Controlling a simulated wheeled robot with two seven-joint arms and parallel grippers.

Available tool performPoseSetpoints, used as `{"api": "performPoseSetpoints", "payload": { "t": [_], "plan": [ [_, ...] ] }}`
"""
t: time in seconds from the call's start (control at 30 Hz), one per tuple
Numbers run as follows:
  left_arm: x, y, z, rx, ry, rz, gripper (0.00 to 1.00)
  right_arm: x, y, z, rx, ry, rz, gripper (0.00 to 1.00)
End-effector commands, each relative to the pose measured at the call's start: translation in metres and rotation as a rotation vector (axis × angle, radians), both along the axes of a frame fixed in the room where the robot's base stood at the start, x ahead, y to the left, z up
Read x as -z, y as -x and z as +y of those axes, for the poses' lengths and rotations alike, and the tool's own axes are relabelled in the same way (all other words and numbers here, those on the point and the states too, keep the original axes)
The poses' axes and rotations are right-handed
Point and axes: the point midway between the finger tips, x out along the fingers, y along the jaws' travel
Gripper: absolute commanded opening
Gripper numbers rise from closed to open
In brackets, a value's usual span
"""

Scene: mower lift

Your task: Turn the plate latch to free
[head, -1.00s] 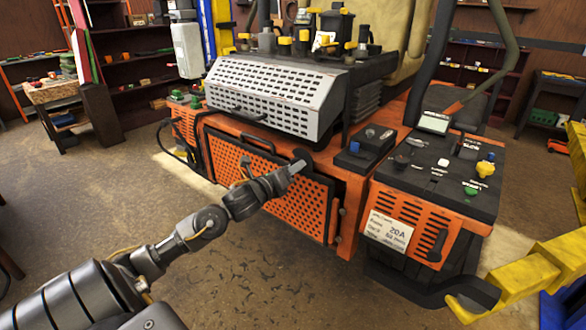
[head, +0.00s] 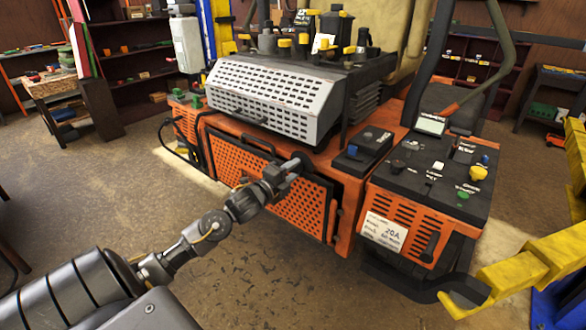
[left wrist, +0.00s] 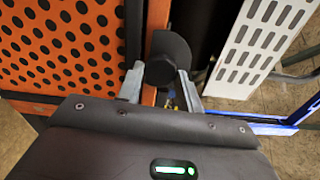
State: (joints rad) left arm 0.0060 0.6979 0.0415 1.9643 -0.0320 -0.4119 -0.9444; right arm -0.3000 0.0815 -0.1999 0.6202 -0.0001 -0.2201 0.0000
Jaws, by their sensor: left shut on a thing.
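The plate latch is a dark round knob with a rounded tab (left wrist: 168,55), at the edge of the orange perforated plate (left wrist: 62,48) in the left wrist view. In the head view the latch (head: 304,160) shows at the plate's upper right corner. The plate (head: 270,180) stands upright on the front of the orange mower. My left gripper (left wrist: 161,82) is shut on the latch knob, one finger on each side. It also shows in the head view (head: 290,170), where the arm partly covers the plate. My right gripper is not in view.
A grey slotted cover (head: 268,100) overhangs the plate. An orange control box (head: 425,205) stands to the right, with a yellow lift arm (head: 530,268) beyond it.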

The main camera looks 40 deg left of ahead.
Motion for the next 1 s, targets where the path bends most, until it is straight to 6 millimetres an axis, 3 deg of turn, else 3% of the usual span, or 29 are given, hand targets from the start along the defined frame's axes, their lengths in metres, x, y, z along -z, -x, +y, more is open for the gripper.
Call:
{"api": "performPoseSetpoints", "payload": {
  "t": [0.77,0.8,0.93,1.0],
  "plan": [
    [-0.0007,-0.0002,0.0007,-0.002,0.101,-0.004,0.13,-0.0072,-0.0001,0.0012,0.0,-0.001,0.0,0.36],
    [-0.0008,-0.0002,0.0006,-0.001,0.1,-0.004,0.39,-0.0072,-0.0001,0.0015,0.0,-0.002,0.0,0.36],
    [-0.0006,-0.0001,0.0005,-0.001,0.1,-0.003,0.56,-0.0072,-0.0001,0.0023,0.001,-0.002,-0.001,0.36],
    [-0.0005,-0.0001,0.0005,-0.001,0.099,-0.003,0.57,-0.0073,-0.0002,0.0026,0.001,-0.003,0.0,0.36]
  ]
}}
